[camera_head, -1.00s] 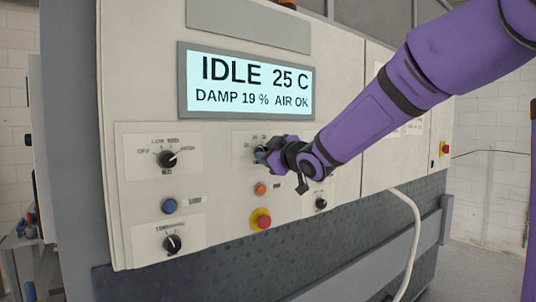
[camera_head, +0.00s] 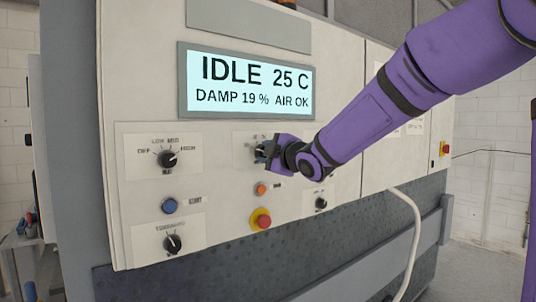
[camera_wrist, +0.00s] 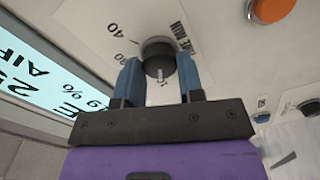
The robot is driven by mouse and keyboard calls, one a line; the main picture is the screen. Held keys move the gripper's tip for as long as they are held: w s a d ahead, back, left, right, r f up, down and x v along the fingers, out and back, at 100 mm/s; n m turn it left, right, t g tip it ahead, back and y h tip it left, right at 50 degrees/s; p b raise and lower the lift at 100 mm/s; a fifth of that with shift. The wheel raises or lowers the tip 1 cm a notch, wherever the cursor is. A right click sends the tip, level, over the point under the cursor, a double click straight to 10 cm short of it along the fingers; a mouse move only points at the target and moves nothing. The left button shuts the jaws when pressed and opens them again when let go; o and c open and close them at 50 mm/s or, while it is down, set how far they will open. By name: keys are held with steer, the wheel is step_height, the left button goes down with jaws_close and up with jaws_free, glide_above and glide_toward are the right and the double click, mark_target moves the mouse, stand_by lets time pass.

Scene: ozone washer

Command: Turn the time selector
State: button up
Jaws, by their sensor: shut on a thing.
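The time selector is a dark round knob (camera_wrist: 159,58) on a pale label plate with printed numbers, among them 40, in the wrist view. My gripper (camera_wrist: 159,78) has one blue finger on each side of this knob and is shut on it. In the head view my gripper (camera_head: 264,152) is at the upper middle label plate (camera_head: 243,141), below the display. There the fingers and wrist hide most of the knob, so its pointer is not readable in that view.
The display (camera_head: 250,83) reads IDLE 25 C, DAMP 19 %, AIR OK. An orange button (camera_head: 260,189) and a red emergency button (camera_head: 261,220) sit below my gripper. Two other black knobs (camera_head: 167,159) (camera_head: 172,243) and a blue button (camera_head: 169,206) are at the left.

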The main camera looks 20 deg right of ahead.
stand_by(0.3)
steer(key=o, duration=0.9)
steer(key=shift+o, duration=0.2)
steer(key=shift+s, duration=0.15)
steer(key=v, duration=1)
steer(key=shift+s, duration=0.25)
steer(key=shift+d, duration=0.1)
